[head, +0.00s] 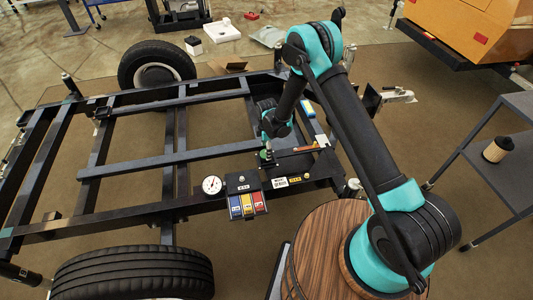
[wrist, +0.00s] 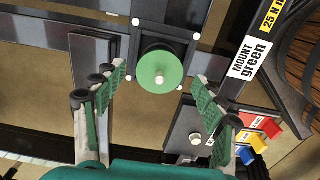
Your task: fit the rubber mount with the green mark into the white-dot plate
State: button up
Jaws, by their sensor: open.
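The rubber mount (wrist: 160,70) shows its round green top with a pale stud in the middle. It stands on the dark square plate with white dots at its corners (wrist: 136,22); how deep it sits cannot be told. My gripper (wrist: 160,92) is open, its two green-padded fingers spread to the left and right of the mount with gaps on both sides, and holds nothing. In the head view the green top (head: 264,154) shows small on the frame, just below my gripper (head: 266,138).
A "MOUNT green" label (wrist: 250,58) lies right of the mount. A box with red, yellow and blue tabs (head: 247,203) and a round gauge (head: 212,185) sit on the frame's near rail. A tyre (head: 135,273) is in front; a grey shelf (head: 490,165) stands right.

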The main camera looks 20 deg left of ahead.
notch_tip(320, 180, up, 9)
jog(key=shift+r, duration=0.15)
jog(key=d+r+m+t, duration=0.1)
jog(key=d+r+m, duration=0.5)
jog(key=d+r, duration=0.45)
jog(key=d+r+m+t, duration=0.1)
jog(key=d+r+m, duration=0.55)
jog(key=d, duration=0.75)
jog(key=s+d+r+m+t, duration=0.1)
jog(key=s+d+r+m, duration=0.1)
jog(key=s+d+m, duration=0.4)
jog(key=s+d+r+m+t, duration=0.1)
jog(key=s+d+r+m, duration=0.2)
jog(key=s+d, duration=0.9)
jog(key=d+m, duration=0.3)
jog(key=shift+s+r, duration=0.25)
jog(key=shift+s, duration=0.15)
jog(key=shift+c, duration=0.3)
